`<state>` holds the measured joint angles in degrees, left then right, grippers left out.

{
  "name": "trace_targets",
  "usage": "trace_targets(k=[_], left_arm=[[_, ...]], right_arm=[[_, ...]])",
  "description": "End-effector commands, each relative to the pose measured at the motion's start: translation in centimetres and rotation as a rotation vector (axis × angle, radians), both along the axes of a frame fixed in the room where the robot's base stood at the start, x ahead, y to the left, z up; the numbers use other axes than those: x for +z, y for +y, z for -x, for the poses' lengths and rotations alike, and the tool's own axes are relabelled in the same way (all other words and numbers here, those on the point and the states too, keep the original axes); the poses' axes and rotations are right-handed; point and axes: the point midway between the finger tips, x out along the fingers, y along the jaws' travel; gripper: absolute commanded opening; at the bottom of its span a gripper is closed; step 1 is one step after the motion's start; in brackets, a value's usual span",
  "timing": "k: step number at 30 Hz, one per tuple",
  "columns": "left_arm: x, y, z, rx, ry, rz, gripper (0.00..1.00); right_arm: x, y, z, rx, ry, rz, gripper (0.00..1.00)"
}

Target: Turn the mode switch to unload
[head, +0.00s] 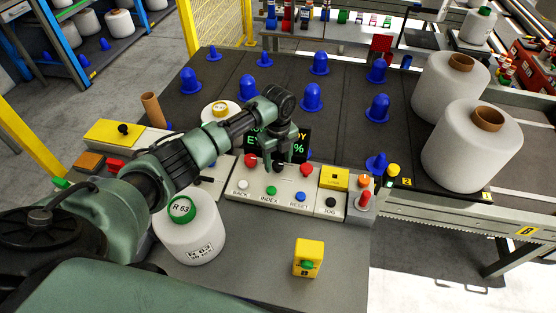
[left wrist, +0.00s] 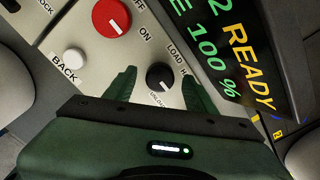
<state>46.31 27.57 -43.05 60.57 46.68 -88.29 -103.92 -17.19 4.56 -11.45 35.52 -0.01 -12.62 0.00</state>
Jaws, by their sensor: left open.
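The mode switch (left wrist: 159,76) is a black round knob on the light control panel, in the left wrist view. The word LOAD and part of another word show above it, and a small label, seemingly UNLOAD, sits at its lower edge. A small pale mark shows low on the knob; its exact setting is hard to read. My left gripper (left wrist: 158,70) is open, with one green finger on each side of the knob; I cannot tell whether they touch it. In the head view my left gripper (head: 284,161) points down at the panel and largely hides the knob. My right gripper is not in view.
A red OFF/ON knob (left wrist: 111,18) and a white BACK button (left wrist: 75,60) are close by. A display (left wrist: 225,55) reads READY and 100 %. In the head view, a bobbin marked R 63 (head: 190,240) and a yellow box with a green button (head: 308,258) stand in front.

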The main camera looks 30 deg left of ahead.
Motion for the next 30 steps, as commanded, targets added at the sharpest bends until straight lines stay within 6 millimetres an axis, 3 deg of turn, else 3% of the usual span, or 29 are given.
trace_targets(k=[15,30], left_arm=[[7.2,0.0,-0.1,0.0,-0.004,0.0,0.55],[7.6,0.0,-0.1,0.0,-0.002,0.0,0.55]], right_arm=[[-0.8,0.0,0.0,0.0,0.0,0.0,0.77],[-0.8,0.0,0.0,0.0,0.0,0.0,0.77]])
